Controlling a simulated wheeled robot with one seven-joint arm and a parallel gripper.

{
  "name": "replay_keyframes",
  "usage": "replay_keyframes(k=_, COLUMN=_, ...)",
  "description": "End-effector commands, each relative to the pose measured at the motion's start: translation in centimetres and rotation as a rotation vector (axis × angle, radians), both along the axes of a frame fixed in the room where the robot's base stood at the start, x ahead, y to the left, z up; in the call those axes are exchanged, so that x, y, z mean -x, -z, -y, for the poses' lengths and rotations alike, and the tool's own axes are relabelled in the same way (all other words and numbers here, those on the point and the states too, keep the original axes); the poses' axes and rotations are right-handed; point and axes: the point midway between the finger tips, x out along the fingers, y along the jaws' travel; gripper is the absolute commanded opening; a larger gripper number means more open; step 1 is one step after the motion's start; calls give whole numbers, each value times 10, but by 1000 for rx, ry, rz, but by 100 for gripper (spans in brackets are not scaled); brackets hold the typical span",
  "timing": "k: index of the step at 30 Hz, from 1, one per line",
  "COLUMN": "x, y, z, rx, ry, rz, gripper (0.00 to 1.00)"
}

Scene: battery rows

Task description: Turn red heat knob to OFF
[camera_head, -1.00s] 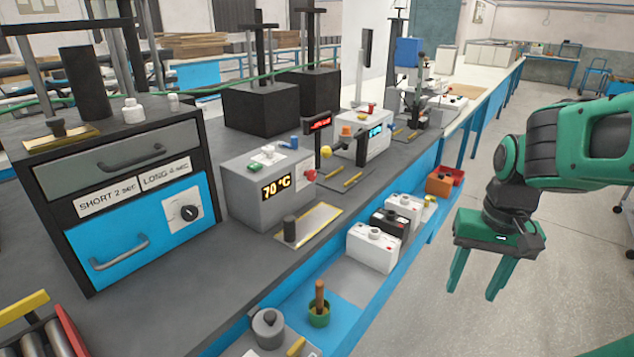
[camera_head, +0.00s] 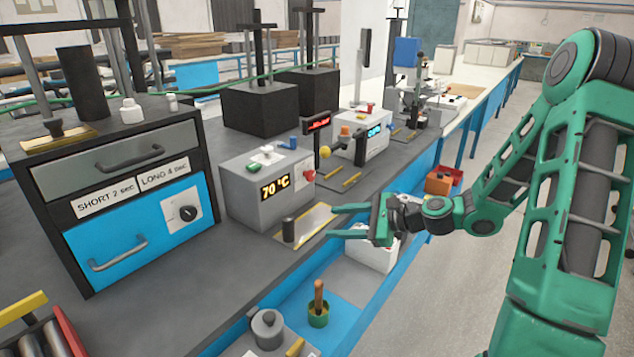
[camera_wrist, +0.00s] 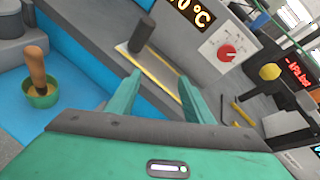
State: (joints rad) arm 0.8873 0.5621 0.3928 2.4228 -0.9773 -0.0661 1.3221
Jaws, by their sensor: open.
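The red heat knob (camera_head: 309,175) is on the right part of the front face of a grey heater box (camera_head: 245,201), beside a lit "70 °C" display (camera_head: 275,188). In the wrist view the red knob (camera_wrist: 227,52) sits on a white plate at upper right, with markings too small to read. My gripper (camera_head: 332,222) is open and empty, at the bench's front edge, lower and to the right of the knob, fingers pointing left toward the bench. In the wrist view its two fingertips (camera_wrist: 161,80) are apart, with the knob beyond and right of them, untouched.
A dark upright cylinder (camera_head: 288,230) stands on a yellow-edged plate (camera_head: 312,219) before the box. A black post with a red display (camera_head: 318,122) and a yellow ball (camera_head: 325,152) stand right of it. A blue lower shelf holds a green cup (camera_head: 318,320).

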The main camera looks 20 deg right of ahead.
Motion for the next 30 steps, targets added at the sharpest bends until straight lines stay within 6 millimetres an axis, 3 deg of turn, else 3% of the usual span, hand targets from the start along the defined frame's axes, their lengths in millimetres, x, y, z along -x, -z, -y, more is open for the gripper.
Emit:
replay_keyframes(k=6, x=-39, y=-39, z=27, rx=-416, ry=215, rz=-26, gripper=47)
replay_keyframes(k=13, x=-54, y=-56, z=44, rx=-586, ry=291, rz=-37, gripper=47)
replay_keyframes(k=20, x=-74, y=-57, z=29, rx=-591, ry=291, rz=-37, gripper=47)
replay_keyframes(k=30, x=-121, y=-57, z=-6, rx=-590, ry=290, rz=-38, gripper=47)
